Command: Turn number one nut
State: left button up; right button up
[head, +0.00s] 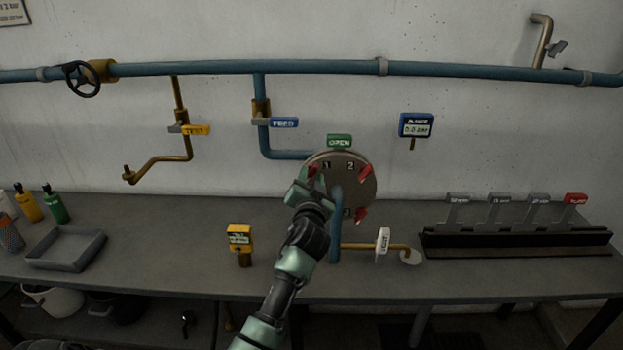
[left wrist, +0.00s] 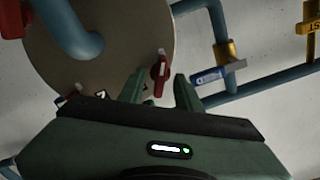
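A round grey-brown plate (head: 345,178) carries the numbers 1, 2 and 3 and red nuts with lever-like handles. The nut by number 1 (head: 312,170) is mostly hidden behind my left gripper (head: 311,183). In the left wrist view a red nut (left wrist: 160,72) stands between the two fingers of the left gripper (left wrist: 160,88), which are open with a gap on each side. Other red nuts sit by number 2 (head: 366,172) and number 3 (head: 361,214). A green OPEN sign (head: 339,141) tops the plate. My right gripper is out of view.
A blue pipe (head: 335,230) runs in front of the plate. A white VENT tag (head: 383,242) stands to its right, a yellow gauge (head: 239,238) to its left. A blue FEED tag (head: 284,122) and a gauge (head: 416,126) are on the wall side. The bench front is mostly clear.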

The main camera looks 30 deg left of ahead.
pick_arm(q)
jog(key=b+v, duration=0.1)
jog(key=v, duration=0.7)
jog(key=shift+b, duration=0.4)
jog(key=shift+a, duration=0.15)
